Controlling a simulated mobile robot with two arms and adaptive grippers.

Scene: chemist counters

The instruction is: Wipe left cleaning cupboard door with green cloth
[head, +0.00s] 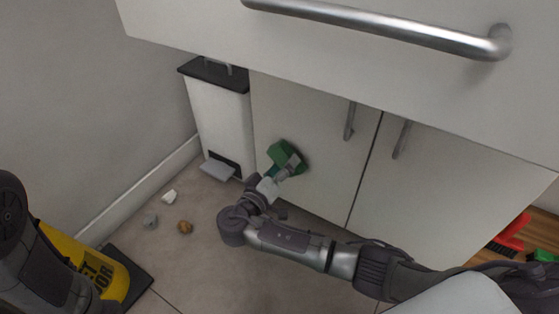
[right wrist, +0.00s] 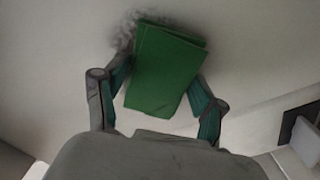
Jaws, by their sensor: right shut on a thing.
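The green cloth (head: 284,154) is a folded block against the left cupboard door (head: 310,125) in the head view. My right gripper (head: 287,167) is shut on it, low on the door's left half. In the right wrist view the cloth (right wrist: 165,70) sits between the two fingers of the right gripper (right wrist: 160,98). A grey smudge (right wrist: 122,35) shows on the pale door beside the cloth's upper left. I cannot tell whether the cloth presses on the door. The left gripper is not in view.
A white pedal bin (head: 222,115) with a dark lid stands left of the door. Crumpled litter (head: 185,227) lies on the floor. A yellow wet-floor sign (head: 95,270) is at lower left. A drawer handle (head: 380,25) juts out above. The right cupboard door (head: 440,175) is shut.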

